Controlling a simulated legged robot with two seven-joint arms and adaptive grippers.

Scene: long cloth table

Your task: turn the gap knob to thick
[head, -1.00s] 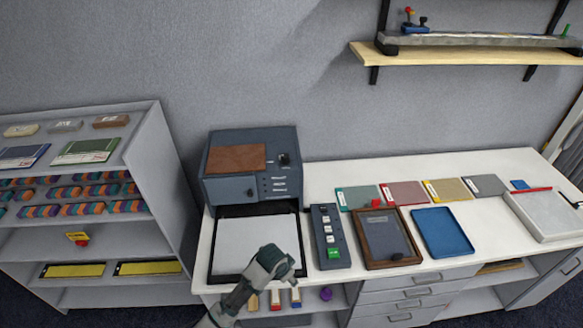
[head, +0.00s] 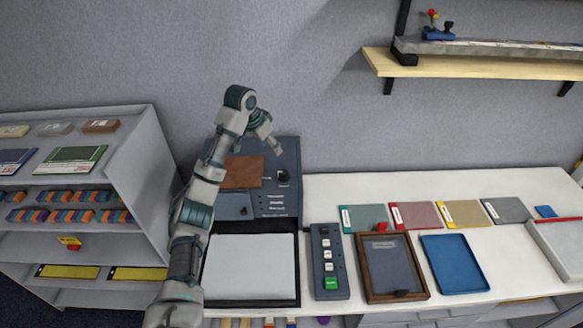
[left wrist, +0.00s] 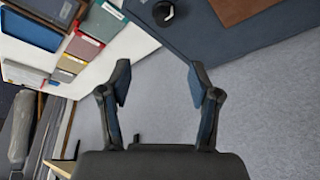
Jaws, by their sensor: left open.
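The gap knob (head: 283,176) is a small black knob on the top right of the dark blue-grey machine (head: 285,155). It also shows at the top edge of the left wrist view (left wrist: 164,13). My left gripper (head: 276,145) is above the machine's back edge, behind the knob and apart from it. In the left wrist view my left gripper (left wrist: 158,84) is open, with only grey wall between its fingers. The knob's markings are too small to read. My right gripper is not in view.
A brown panel (head: 242,172) lies on the machine's top, left of the knob. A button box (head: 328,262), a framed screen (head: 390,267) and a blue tray (head: 453,264) lie to the right on the white table. A shelf unit (head: 140,190) stands left. The wall is close behind.

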